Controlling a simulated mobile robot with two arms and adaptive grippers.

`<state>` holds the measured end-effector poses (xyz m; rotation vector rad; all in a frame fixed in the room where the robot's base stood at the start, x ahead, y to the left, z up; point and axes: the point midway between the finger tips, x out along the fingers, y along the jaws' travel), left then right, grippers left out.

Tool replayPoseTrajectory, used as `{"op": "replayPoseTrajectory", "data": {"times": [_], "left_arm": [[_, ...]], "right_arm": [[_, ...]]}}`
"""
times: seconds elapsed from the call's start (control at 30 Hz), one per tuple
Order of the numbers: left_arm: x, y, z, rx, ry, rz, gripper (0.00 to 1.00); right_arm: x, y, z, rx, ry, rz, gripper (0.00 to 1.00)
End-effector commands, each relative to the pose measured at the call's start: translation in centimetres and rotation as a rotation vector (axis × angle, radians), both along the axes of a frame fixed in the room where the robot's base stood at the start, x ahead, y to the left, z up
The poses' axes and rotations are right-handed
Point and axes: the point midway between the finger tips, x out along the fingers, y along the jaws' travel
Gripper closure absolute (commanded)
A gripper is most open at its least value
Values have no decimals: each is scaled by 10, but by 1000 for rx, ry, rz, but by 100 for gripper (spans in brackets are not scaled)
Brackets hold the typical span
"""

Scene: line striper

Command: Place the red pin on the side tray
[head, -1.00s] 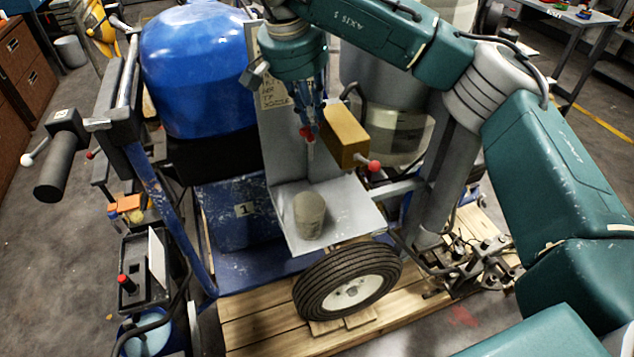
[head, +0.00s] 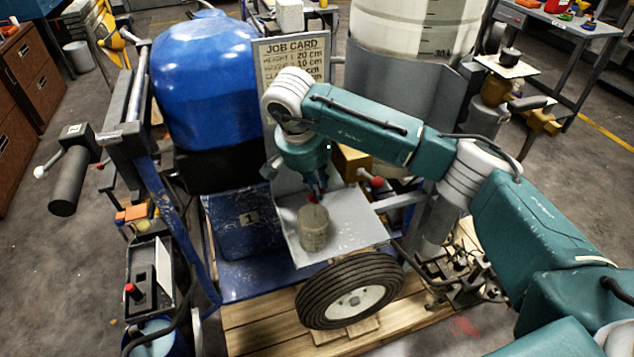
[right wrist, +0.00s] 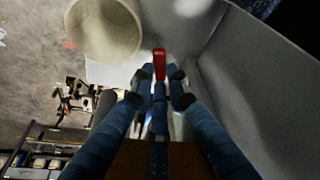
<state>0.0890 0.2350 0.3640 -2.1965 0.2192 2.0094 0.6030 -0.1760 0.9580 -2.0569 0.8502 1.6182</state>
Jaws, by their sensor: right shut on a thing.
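My right gripper (head: 316,188) is low over the grey side tray (head: 358,222), behind a grey cylinder (head: 313,230) that stands on it. The gripper is shut on the red pin, whose red end (right wrist: 160,62) shows between the fingertips in the right wrist view. In the head view only a bit of red shows at the fingertips, and the pin's lower part is hidden. I cannot tell whether the pin touches the tray. The cylinder also shows in the right wrist view (right wrist: 103,28), beside the pin and apart from it. My left gripper is not in view.
A job card (head: 293,60) stands upright behind my wrist. A brass-coloured block with a red knob (head: 377,183) is right of the gripper. A tyre (head: 350,290) is below the tray's front edge. The tray's right part is clear.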

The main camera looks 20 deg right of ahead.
Motion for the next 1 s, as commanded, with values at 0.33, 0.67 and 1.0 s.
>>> {"op": "replayPoseTrajectory", "data": {"times": [0.33,0.67,1.0], "left_arm": [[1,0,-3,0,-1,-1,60],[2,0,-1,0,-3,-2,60],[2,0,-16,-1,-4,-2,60]], "right_arm": [[0,0,-3,0,0,0,71],[0,0,-1,0,0,0,66],[-6,12,47,1,-7,3,66]]}}
